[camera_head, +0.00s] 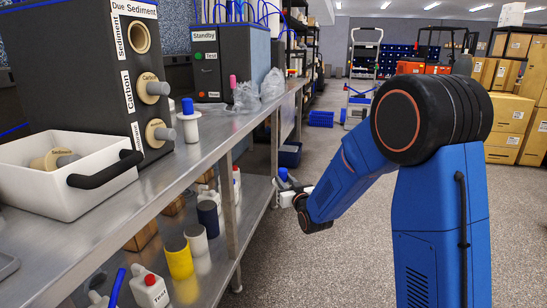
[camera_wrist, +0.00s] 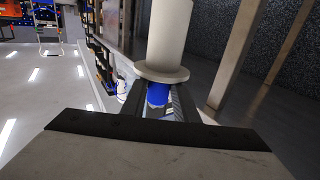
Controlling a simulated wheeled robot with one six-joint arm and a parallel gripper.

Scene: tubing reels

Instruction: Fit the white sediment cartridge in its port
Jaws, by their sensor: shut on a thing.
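My gripper (camera_wrist: 158,100) is shut on the blue handle (camera_wrist: 157,94) of a white cartridge (camera_wrist: 167,35) with a round flange. In the head view my gripper (camera_head: 299,198) is low beside the bench's aisle edge, and the cartridge is small and partly hidden there. A second white cartridge (camera_head: 189,128) with a blue handle stands upright on the bench. The dark housing (camera_head: 75,60) labelled "Due Sediment" has an open round port (camera_head: 140,37) beside the "Sediment" label.
A white bin (camera_head: 65,190) with a black handle holds a tan cartridge (camera_head: 52,159). A "Standby" housing (camera_head: 230,55) and clear plastic bags (camera_head: 246,96) are farther back on the bench. Bottles and cylinders fill the lower shelf. Bench posts (camera_head: 228,195) stand near my gripper.

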